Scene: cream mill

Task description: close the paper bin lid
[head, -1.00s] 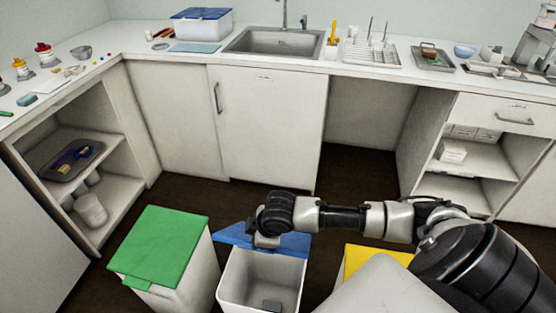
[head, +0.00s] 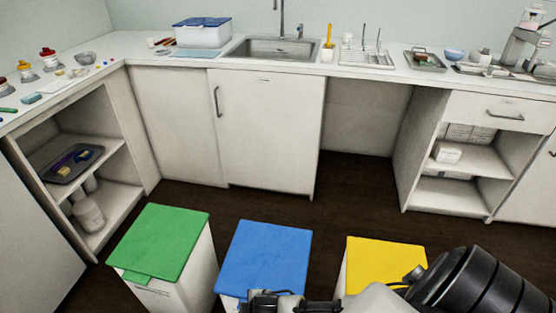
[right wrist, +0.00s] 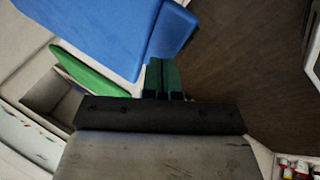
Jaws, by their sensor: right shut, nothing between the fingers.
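The blue-lidded bin stands in the middle of three bins, and its blue lid (head: 264,256) lies flat over the top. I take this for the paper bin, though no label on it is readable. My right arm reaches in from the lower right, and its dark wrist part shows at the front edge of the blue lid. The right gripper (right wrist: 163,64) is shut and empty in the right wrist view, with its fingertips close to the edge of the blue lid (right wrist: 100,32). I cannot tell whether they touch. My left gripper is not in view.
A green-lidded bin (head: 163,240) stands to the left and a yellow-lidded bin (head: 380,262) to the right, both covered. My right arm passes in front of the yellow one. Dark floor (head: 300,207) is clear between the bins and the cabinets.

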